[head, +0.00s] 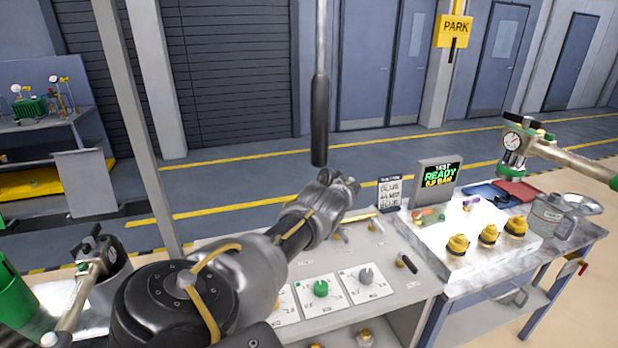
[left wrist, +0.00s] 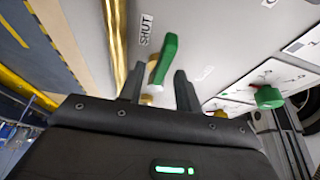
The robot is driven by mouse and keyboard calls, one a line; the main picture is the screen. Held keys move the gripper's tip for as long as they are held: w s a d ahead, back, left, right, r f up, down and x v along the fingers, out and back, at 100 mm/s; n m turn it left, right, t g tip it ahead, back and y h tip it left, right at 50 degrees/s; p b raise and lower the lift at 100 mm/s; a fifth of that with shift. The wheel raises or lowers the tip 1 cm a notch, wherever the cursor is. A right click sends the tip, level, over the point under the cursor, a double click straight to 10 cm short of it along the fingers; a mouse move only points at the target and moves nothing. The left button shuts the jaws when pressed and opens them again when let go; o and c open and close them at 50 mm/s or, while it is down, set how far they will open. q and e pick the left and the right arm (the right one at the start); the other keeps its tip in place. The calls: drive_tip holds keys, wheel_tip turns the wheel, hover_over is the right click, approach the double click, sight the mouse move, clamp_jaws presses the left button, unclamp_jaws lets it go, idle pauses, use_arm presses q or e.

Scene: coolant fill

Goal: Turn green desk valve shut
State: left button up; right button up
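The green valve handle (left wrist: 164,58) shows in the left wrist view, on a brass stem on the grey panel. Its far end lies beside a label reading SHUT (left wrist: 146,30). My left gripper (left wrist: 158,78) is open, with its two fingers apart on either side of the handle's near end. I cannot tell whether either finger touches it. In the head view my left gripper (head: 345,190) is above the back of the desk panel (head: 400,295). I cannot make out the green handle there. My right gripper is not in view.
A green knob (head: 321,288) and a grey knob (head: 366,275) sit on dial plates. A black-handled lever (head: 407,264) is to their right. A dark hanging rod (head: 320,120) is close above my left gripper. Several yellow caps (head: 488,235) stand on the right-hand bench.

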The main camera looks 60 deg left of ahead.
use_arm(q)
drive_tip(key=a+b+v, duration=0.1)
drive_tip(key=b+v, duration=0.1)
drive_tip(key=v, duration=0.8)
drive_tip(key=shift+d+r, duration=0.4)
drive_tip(key=shift+d, duration=0.05)
drive_tip(key=shift+w, duration=0.15)
